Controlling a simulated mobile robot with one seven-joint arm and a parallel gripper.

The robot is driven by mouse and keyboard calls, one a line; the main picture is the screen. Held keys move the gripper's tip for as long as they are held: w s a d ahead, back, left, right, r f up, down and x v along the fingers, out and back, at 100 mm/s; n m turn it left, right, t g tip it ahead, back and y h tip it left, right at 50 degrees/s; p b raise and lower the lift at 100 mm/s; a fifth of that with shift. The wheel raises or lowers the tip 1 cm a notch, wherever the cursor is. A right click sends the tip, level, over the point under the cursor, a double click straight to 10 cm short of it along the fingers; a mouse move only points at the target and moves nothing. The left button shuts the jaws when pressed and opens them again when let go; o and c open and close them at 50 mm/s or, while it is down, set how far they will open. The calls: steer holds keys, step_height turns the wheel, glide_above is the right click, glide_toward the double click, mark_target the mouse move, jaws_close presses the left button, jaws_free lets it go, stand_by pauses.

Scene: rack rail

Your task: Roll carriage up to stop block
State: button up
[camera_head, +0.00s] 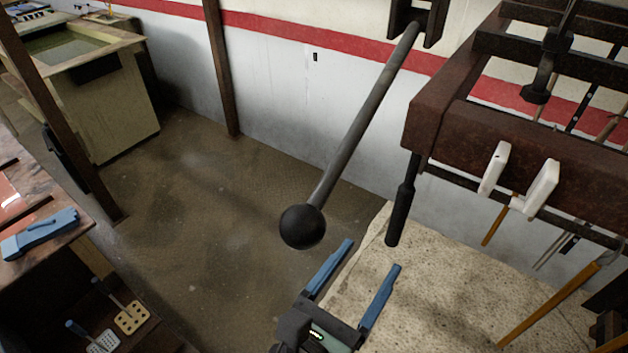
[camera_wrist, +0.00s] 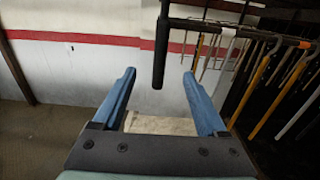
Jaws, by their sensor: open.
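A black cylindrical handle (camera_head: 401,210) hangs upright on a thin rod below a rusty brown frame (camera_head: 450,100). In the wrist view the handle (camera_wrist: 160,50) hangs between my two blue fingers in the picture, near the end of a dark horizontal rail (camera_wrist: 215,27). My gripper (camera_head: 371,256) is open and empty, below the handle in the head view; no contact shows. Its fingers also show spread in the wrist view (camera_wrist: 159,73). I cannot tell for certain which parts are the carriage and the stop block. Two white blocks (camera_head: 541,187) are on the frame's front face.
A grey rod with a black ball (camera_head: 302,227) slants down left of my gripper. Yellow-handled tools (camera_head: 545,318) hang at the right. A pale speckled slab (camera_head: 450,290) lies below. A workbench (camera_head: 60,235) stands at the left. Open floor (camera_head: 215,220) lies between.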

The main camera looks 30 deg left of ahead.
mark_target(396, 219)
steer(key=shift+w+d+p, duration=0.2)
steer(key=shift+w+p, duration=0.55)
steer(key=shift+w, duration=5)
steer(key=shift+c, duration=0.3)
jaws_close()
